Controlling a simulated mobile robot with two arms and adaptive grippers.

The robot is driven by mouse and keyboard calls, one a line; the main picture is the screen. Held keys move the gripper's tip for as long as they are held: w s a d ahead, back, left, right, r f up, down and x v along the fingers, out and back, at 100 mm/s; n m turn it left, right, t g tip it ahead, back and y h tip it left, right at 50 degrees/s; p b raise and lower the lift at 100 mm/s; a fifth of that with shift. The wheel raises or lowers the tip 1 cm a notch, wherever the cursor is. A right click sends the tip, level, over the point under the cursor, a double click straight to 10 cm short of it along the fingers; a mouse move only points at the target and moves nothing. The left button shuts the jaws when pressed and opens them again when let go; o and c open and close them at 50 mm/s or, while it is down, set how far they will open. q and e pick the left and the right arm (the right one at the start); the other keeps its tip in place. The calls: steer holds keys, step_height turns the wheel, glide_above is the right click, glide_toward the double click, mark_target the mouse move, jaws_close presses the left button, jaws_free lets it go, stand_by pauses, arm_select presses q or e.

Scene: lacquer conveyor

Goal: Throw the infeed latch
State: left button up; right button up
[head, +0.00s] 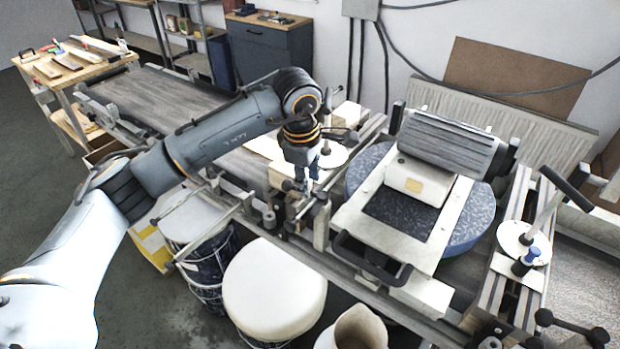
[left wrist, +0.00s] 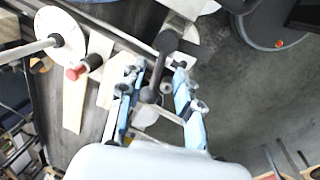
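A dark lever with rounded ends, which looks like the infeed latch (left wrist: 150,94), shows in the left wrist view at the conveyor's edge. My left gripper (left wrist: 158,72) has its blue fingers apart, one on each side of this lever. I see gaps between lever and fingers and cannot tell whether either touches. In the head view my left gripper (head: 309,187) points down over the conveyor's near rail, left of the blue round table; there the arm and fingers partly hide the latch. My right gripper is in neither view.
A red knob (left wrist: 76,72) and a white disc (left wrist: 52,36) with a rod stand close by in the wrist view. A blue turntable (head: 470,218) carries a framed roller unit to the right. White-topped drums (head: 275,290) stand below the rail. Pale boards lie on the belt.

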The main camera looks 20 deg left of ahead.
arm_select(q)
steer(key=f, duration=0.2)
steer(key=shift+w+f+p, duration=0.2)
steer(key=shift+f+p, duration=0.1)
steer(key=shift+f, duration=0.05)
steer(key=shift+c, duration=0.6)
steer(key=shift+d, duration=0.1)
jaws_close()
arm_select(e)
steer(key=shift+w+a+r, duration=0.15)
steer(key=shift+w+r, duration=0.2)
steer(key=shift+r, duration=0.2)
